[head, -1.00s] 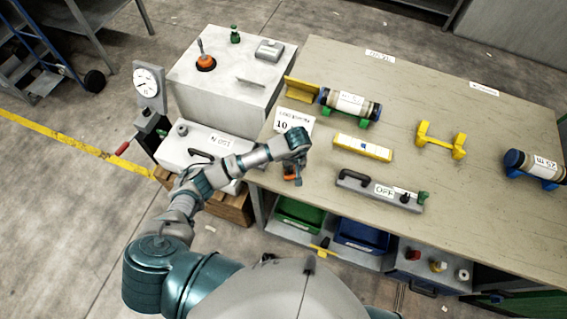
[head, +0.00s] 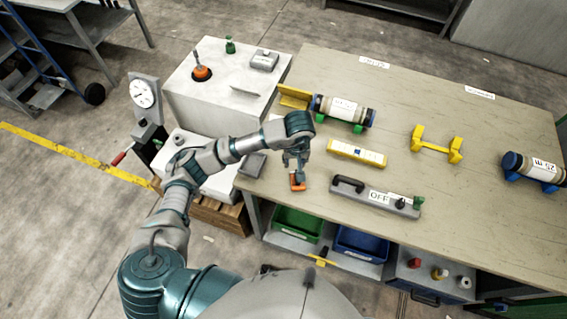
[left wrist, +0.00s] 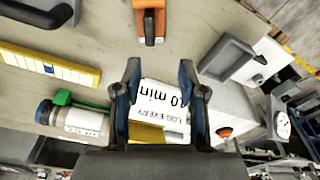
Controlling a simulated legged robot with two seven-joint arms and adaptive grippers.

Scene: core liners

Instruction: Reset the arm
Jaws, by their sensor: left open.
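My left gripper (head: 297,172) hangs from my left arm over the bench's near left corner, fingers pointing down. In the left wrist view its two fingers (left wrist: 159,75) are spread, with nothing held between them. A small orange tool (head: 298,183) is right by the fingertips in the head view. In the left wrist view it appears as an orange block with a dark handle (left wrist: 150,22), beyond the fingers and apart from them. A white card reading "LOG EVERY 10 min" (left wrist: 165,100) shows between the fingers; my arm hides it in the head view. My right gripper is out of view.
The bench (head: 470,100) carries a yellow bar (head: 357,152), a grey case marked OFF (head: 375,197), a tube on green supports (head: 343,109), an empty yellow cradle (head: 436,146) and a tube on blue supports (head: 533,170).

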